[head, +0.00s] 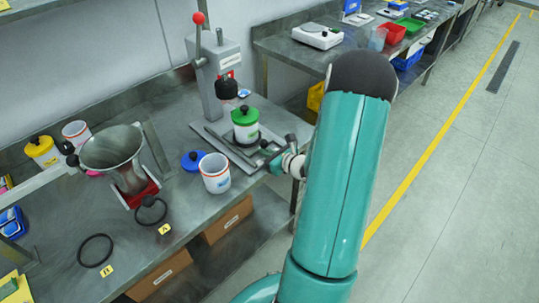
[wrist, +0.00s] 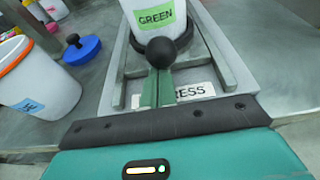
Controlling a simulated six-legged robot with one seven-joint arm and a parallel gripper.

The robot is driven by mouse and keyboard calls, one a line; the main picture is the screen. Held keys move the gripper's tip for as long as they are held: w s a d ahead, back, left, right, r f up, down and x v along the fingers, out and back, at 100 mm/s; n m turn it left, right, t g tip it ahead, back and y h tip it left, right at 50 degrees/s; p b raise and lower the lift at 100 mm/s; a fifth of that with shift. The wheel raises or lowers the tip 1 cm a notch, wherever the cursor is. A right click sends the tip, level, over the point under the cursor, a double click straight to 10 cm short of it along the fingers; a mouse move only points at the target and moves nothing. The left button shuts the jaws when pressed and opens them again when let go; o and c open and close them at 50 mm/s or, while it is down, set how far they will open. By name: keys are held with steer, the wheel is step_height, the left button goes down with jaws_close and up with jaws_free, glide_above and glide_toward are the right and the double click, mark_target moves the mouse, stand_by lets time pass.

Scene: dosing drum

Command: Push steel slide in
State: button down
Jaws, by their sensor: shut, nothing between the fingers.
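The steel slide (wrist: 190,76) lies between two rails on the base of the press (head: 212,80). A white jar labelled GREEN (wrist: 157,16) stands upright on it; in the head view this jar (head: 245,124) has a green lid and sits in front of the press column, not squarely under the ram. A black ball knob (wrist: 161,52) is at the slide's near end. My gripper (wrist: 158,85) is shut and empty, its green fingertips right at the knob; I cannot tell if they touch it. In the head view, my gripper (head: 278,158) is at the base's right end, partly hidden by my arm.
An open white jar with an orange rim (head: 215,173) and a blue lid (head: 193,160) stand left of the press base. A steel funnel (head: 113,150) on a red stand is further left. The press lever with red knob (head: 198,19) stands high.

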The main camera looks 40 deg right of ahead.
mark_target(255, 145)
steer(key=w, duration=0.5)
steer(key=shift+a, duration=0.1)
steer(key=shift+s, duration=0.2)
